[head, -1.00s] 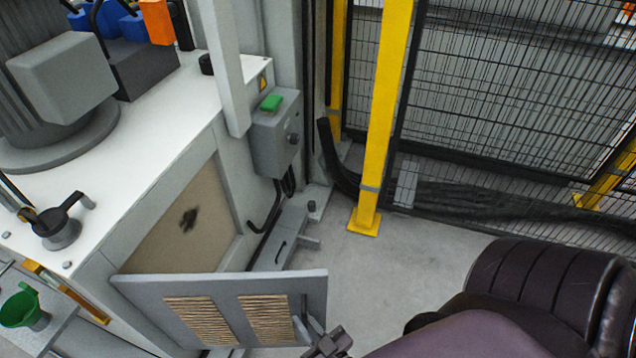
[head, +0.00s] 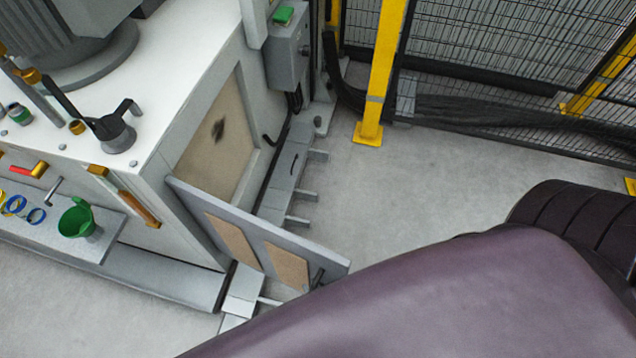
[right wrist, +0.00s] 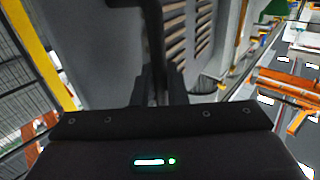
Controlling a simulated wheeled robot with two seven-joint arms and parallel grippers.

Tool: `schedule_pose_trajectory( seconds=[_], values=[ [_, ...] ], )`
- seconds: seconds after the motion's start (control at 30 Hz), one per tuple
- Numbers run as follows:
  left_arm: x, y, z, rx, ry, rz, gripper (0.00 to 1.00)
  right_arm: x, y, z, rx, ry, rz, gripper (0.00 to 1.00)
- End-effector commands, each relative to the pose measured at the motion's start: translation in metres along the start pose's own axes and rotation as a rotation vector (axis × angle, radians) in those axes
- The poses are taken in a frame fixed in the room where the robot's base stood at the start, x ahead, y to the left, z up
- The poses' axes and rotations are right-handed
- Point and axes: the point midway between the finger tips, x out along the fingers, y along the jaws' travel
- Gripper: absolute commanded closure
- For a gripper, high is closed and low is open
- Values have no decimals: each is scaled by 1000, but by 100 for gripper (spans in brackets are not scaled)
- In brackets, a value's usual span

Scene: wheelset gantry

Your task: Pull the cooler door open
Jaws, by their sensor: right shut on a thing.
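The cooler door (head: 250,235) is a grey panel with two tan vent patches, standing ajar from the white cabinet in the head view. Its left edge is at the cabinet and its free edge points to the lower right. Behind it the tan cooler face (head: 215,135) with a dark smudge is exposed. In the right wrist view the door (right wrist: 110,45) shows its slatted vents, and my right gripper (right wrist: 163,88) is shut on the dark door handle (right wrist: 155,30). In the head view my purple right arm hides most of that gripper. My left gripper is out of view.
A low grey ledge with short brackets (head: 290,180) runs along the cabinet foot. A shelf with a green funnel cup (head: 77,218) stands at the left. A yellow post (head: 383,75) and mesh fence bound the back. Grey floor (head: 420,180) right of the door is clear.

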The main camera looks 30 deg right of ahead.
Motion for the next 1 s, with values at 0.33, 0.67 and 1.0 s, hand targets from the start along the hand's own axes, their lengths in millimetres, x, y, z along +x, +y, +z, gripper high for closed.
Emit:
schedule_pose_trajectory(
  seconds=[0.33,0.67,1.0],
  values=[
    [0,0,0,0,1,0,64,3,-3,-2,4,5,-3,100],
    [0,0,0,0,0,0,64,1,-2,-1,3,3,-2,71],
    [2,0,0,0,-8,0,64,-26,-2,1,2,-3,-2,71]
  ],
)
